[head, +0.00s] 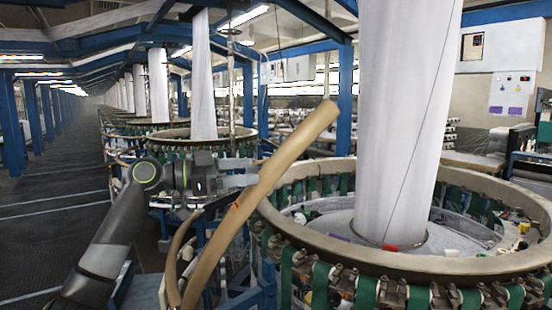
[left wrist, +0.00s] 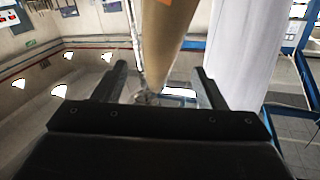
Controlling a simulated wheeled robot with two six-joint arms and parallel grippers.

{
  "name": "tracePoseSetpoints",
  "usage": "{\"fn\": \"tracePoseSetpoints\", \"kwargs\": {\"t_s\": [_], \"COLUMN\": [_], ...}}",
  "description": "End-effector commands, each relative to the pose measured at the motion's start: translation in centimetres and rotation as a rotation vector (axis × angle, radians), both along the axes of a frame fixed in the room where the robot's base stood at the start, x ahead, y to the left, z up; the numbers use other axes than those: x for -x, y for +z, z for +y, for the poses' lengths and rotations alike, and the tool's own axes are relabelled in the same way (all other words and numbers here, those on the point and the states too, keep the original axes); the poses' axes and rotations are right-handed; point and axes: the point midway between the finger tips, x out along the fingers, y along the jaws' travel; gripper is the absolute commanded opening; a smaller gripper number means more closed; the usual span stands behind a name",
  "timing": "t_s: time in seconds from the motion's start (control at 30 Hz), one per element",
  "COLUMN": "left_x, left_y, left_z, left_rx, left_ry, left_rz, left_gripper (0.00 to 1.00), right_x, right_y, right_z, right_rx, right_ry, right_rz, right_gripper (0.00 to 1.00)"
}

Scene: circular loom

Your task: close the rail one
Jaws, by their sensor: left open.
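The rail (head: 262,180) is a long tan bar. It stands raised and tilted in front of the near circular loom (head: 480,262), its upper end to the right and its lower end near the floor side. My left gripper (head: 248,178) is open at the rail's left side, about halfway up. In the left wrist view the rail (left wrist: 168,40) comes between the two spread fingers of the gripper (left wrist: 160,82). I cannot tell whether a finger touches it. My right gripper is not in view.
A second tan curved bar (head: 172,262) stands beside the rail's lower end. A white fabric column (head: 405,120) rises from the near loom. More looms with a fabric column (head: 202,85) stand behind. A dark aisle floor (head: 50,205) is free on the left.

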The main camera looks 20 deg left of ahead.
Motion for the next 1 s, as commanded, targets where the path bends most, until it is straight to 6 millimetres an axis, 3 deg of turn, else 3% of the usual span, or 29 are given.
{"fn": "tracePoseSetpoints", "kwargs": {"t_s": [0.1,0.4,0.87,1.0], "left_x": [-1.2,-3.6,-4.3,-4.2], "left_y": [0.5,0.3,-0.1,-0.1], "left_z": [-2.0,-5.5,-6.4,-6.4], "left_rx": [0.003,0.002,-0.001,-0.001], "left_ry": [-0.003,-0.001,0.001,0.001], "left_rz": [0.002,0.002,0.000,0.000], "left_gripper": [0.65,0.65,0.65,0.48], "right_x": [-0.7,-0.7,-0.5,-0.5], "right_y": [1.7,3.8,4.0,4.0], "right_z": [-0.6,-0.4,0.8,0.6], "right_rx": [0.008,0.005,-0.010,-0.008], "right_ry": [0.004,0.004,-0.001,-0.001], "right_rz": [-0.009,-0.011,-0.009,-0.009], "right_gripper": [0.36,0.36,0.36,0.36]}}
